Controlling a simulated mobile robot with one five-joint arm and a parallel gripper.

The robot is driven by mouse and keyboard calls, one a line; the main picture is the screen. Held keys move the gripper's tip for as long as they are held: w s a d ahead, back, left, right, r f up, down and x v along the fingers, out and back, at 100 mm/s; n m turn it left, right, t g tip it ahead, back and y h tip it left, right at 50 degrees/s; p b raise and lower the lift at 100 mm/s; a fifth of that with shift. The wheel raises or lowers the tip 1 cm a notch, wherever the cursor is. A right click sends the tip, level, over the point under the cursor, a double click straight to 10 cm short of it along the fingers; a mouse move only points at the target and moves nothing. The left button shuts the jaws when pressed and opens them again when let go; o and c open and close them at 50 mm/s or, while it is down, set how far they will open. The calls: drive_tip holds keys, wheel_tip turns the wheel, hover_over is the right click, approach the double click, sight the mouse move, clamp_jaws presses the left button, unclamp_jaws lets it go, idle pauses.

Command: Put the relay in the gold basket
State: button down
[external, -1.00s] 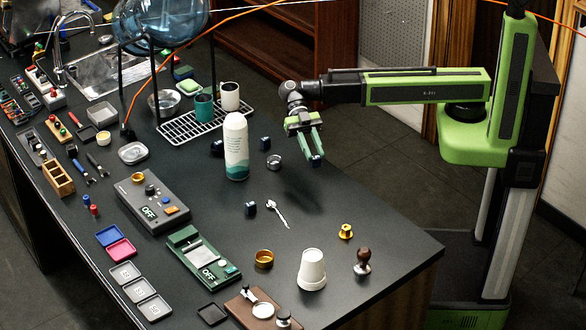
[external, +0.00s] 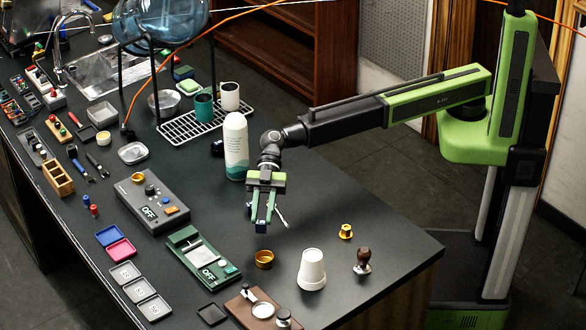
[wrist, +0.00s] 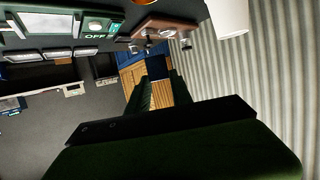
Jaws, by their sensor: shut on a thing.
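The relay (external: 262,226) appears as a small dark blue block at the tips of my gripper (external: 264,214). My gripper points down and is shut on it, above the counter. The gold basket (external: 264,259) is a small round gold ring-like cup on the counter, just below the gripper in the picture and apart from it.
A white cup (external: 312,269) stands upside down right of the basket, near a tamper (external: 363,261) and a yellow knob-like part (external: 346,231). A tall white bottle (external: 236,146) stands behind my gripper. A silver spoon-like tool (external: 281,214) is partly hidden.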

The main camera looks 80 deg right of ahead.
sight(264, 226)
drive_tip(key=shift+s+a, duration=0.35)
wheel_tip(264, 226, down, 11)
drive_tip(key=b, duration=1.1)
drive_tip(key=c, duration=1.1)
unclamp_jaws()
drive_tip(key=shift+o, duration=0.2)
wheel_tip(264, 226, up, 8)
drive_tip(key=p, duration=0.7)
drive_tip(key=shift+f, duration=0.5)
